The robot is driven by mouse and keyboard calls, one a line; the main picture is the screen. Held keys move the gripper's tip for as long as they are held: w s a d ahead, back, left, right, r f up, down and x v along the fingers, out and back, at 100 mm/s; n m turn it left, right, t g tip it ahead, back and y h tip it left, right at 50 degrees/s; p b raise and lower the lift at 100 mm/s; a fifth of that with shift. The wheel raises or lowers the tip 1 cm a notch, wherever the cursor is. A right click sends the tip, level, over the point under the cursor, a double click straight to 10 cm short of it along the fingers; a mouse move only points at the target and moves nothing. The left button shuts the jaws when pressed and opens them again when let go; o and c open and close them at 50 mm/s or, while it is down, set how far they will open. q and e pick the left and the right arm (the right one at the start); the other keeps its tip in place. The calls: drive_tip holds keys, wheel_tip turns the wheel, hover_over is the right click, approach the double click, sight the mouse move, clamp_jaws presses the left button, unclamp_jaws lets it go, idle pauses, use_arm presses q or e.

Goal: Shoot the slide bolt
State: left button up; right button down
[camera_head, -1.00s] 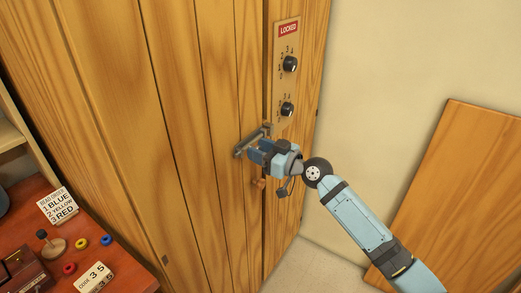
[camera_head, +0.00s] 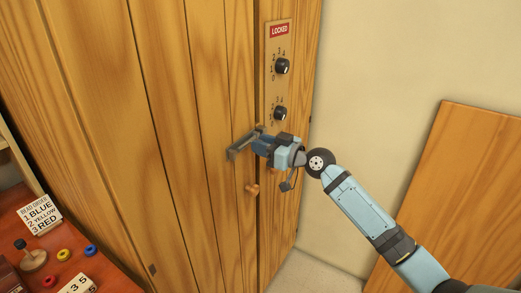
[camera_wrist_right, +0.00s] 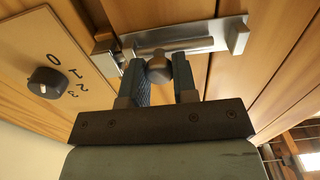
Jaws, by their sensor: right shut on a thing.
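The slide bolt (camera_head: 240,149) is a grey metal bar and plate on the wooden door (camera_head: 190,130), close to the door's right edge. My right gripper (camera_head: 260,144) is at the bolt and covers its right part. In the right wrist view the bolt's plate (camera_wrist_right: 190,38) runs across the top, and its rounded knob (camera_wrist_right: 159,69) sits between the two fingers of my right gripper (camera_wrist_right: 161,84), which is shut on it. A small metal piece (camera_wrist_right: 104,59) lies beyond the plate on the dial side. My left gripper is not in view.
A panel with a red LOCKED sign (camera_head: 279,30) and two black dials, upper (camera_head: 282,67) and lower (camera_head: 280,113), is above the gripper. A wooden knob (camera_head: 252,189) sticks out below. A red desk (camera_head: 75,270) with cards and rings is lower left. A wooden board (camera_head: 465,190) leans right.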

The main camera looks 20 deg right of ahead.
drive_tip(key=c, duration=1.2)
unclamp_jaws()
drive_tip(key=shift+w+d+r, duration=0.1)
drive_tip(key=shift+d, duration=0.1)
drive_tip(key=shift+o, duration=1.4)
drive_tip(key=b+v, duration=0.2)
drive_tip(key=v, duration=1.1)
drive_tip(key=shift+s+d+b, duration=0.25)
drive_tip(key=shift+s+b, duration=0.05)
drive_tip(key=shift+b, duration=0.05)
